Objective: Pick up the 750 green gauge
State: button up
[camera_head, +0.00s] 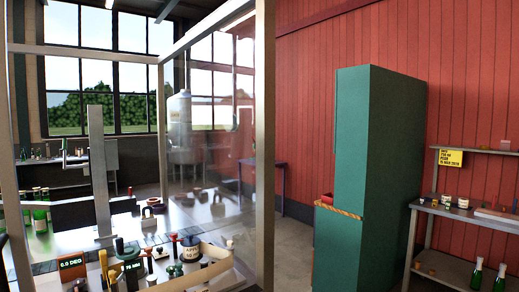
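I cannot pick out the 750 green gauge for certain. On the metal worktable (205,212) at lower left, several small tools stand close together. Among them are a dark green round-topped piece (175,269) and a greenish piece with a dark knob (128,248). Either could be a gauge, but any markings are too small to read. My gripper is not clearly in view.
A clear panel in a pale frame (265,140) stands at the table's right side. A tall green cabinet (380,150) stands beyond. A shelf (480,217) with bottles is at right. A cream band (205,272) and small displays (72,264) crowd the table front.

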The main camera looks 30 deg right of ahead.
aim_at(449, 203)
jog(key=z, duration=2.35)
